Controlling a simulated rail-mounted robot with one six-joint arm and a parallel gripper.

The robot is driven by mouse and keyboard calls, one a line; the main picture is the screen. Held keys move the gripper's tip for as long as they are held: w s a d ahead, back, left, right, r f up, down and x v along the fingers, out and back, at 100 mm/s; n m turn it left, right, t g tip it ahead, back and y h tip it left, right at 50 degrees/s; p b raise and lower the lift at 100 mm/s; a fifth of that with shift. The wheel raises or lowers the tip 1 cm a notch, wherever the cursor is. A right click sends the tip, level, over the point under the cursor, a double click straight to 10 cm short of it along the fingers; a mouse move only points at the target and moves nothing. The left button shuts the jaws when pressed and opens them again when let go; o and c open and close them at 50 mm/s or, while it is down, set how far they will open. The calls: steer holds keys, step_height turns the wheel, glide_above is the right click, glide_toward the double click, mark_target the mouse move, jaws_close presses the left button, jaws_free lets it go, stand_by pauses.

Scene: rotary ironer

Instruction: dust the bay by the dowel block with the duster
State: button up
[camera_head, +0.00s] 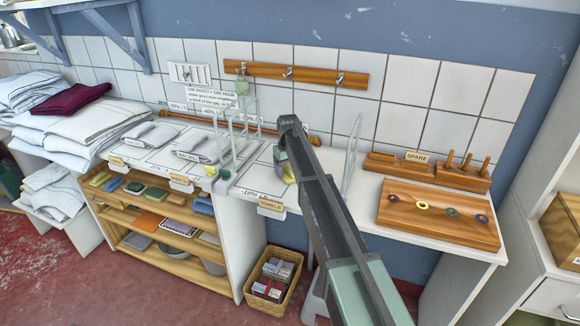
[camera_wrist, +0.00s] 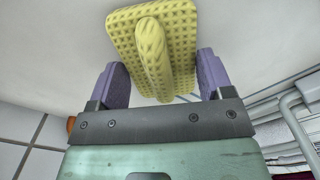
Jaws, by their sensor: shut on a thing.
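The duster (camera_wrist: 180,20) shows in the wrist view as a yellow, waffle-textured pad with a rounded handle. My gripper (camera_wrist: 160,72) has its two purple fingers either side of the handle and is shut on it. In the head view my gripper (camera_head: 284,160) is over the white counter, between two clear-framed dividers, and my arm hides part of that stretch. A wooden block with upright dowels (camera_head: 466,168), with a "SPARE" label, stands at the counter's back right.
A clear-framed divider (camera_head: 352,155) stands right of my gripper, and another (camera_head: 239,125) left of it. A wooden board (camera_head: 425,224) with several coloured rings lies at the right. Folded grey cloths (camera_head: 198,146) lie left. A hook rail (camera_head: 300,74) is on the wall.

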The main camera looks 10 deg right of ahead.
mark_target(281, 186)
steer(key=shift+s+a, duration=0.6)
steer(key=shift+s, duration=0.4)
steer(key=shift+s+a, duration=0.65)
steer(key=shift+s, duration=0.35)
steer(key=shift+s+a, duration=0.6)
steer(key=shift+s, duration=0.4)
step_height(281, 186, up, 6)
steer(key=p, duration=0.6)
steer(key=shift+w, duration=0.1)
step_height(281, 186, up, 3)
steer(key=p, duration=0.3)
